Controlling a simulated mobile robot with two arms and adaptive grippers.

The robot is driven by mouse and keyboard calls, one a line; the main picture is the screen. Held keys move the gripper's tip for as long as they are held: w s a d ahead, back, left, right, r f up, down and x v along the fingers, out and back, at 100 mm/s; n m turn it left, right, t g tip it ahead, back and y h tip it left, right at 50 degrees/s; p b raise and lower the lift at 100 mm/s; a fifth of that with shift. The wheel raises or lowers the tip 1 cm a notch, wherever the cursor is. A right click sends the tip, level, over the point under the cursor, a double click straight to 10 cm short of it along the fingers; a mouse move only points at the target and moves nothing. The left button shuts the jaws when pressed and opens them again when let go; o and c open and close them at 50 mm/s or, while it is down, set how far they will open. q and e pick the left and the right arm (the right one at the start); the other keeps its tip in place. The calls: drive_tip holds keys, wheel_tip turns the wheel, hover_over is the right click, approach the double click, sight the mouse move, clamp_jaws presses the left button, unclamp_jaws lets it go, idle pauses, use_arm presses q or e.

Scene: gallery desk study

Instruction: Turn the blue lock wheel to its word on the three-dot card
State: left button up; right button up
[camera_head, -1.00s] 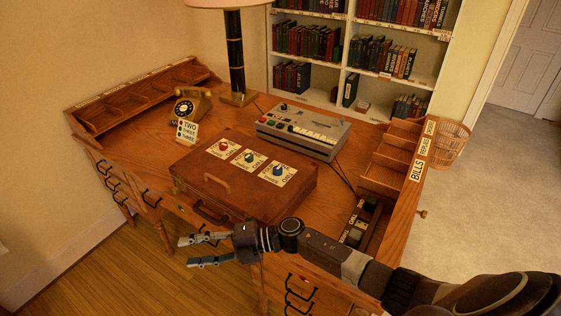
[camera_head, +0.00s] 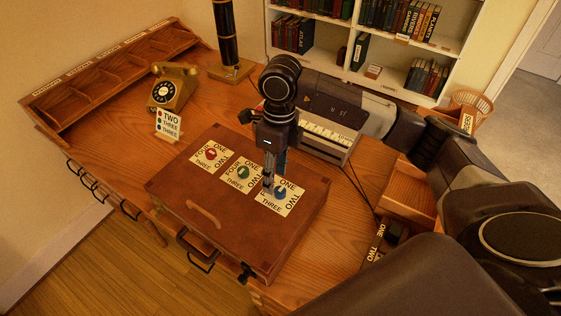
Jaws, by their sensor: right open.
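The blue lock wheel (camera_head: 280,193) sits on the right cream word plate (camera_head: 289,206) on the lid of the brown case (camera_head: 255,247). ONE, TWO and THREE show around it; the left word is mostly covered. My right gripper (camera_head: 269,187) points down over the blue wheel, open, its fingers at the wheel's left side. I cannot tell whether they touch it. The wheel's pointing direction is unclear. The three-dot card (camera_head: 169,124) stands behind the case, reading TWO, THREE, THREE from top to bottom beside small dots. My left gripper is out of view.
The green wheel (camera_head: 243,172) and red wheel (camera_head: 211,154) sit left of the blue one. A telephone (camera_head: 173,88) stands behind the card, and a keyed machine (camera_head: 326,131) stands behind the gripper.

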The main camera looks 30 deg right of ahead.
sight(280, 190)
drive_tip(key=shift+w+d+r+h, duration=0.15)
drive_tip(key=shift+d+r, duration=0.1)
drive_tip(key=shift+d, duration=0.15)
drive_tip(key=shift+w+d+r+h, duration=0.1)
drive_tip(key=shift+d+r+h, duration=0.1)
drive_tip(key=shift+d, duration=0.2)
drive_tip(key=shift+s+d, duration=0.1)
drive_tip(key=shift+d, duration=0.05)
drive_tip(key=f, duration=0.1)
drive_tip(key=f+p, duration=0.1)
drive_tip(key=f, duration=0.1)
drive_tip(key=shift+s+a+f, duration=0.15)
drive_tip(key=shift+s+a, duration=0.1)
drive_tip(key=shift+s, duration=0.1)
wheel_tip(280, 190, down, 3)
drive_tip(key=shift+w+r+p, duration=0.1)
drive_tip(key=shift+r+p, duration=0.1)
drive_tip(key=shift+p, duration=0.4)
drive_tip(key=shift+f, duration=0.7)
drive_tip(key=c, duration=0.7)
clamp_jaws()
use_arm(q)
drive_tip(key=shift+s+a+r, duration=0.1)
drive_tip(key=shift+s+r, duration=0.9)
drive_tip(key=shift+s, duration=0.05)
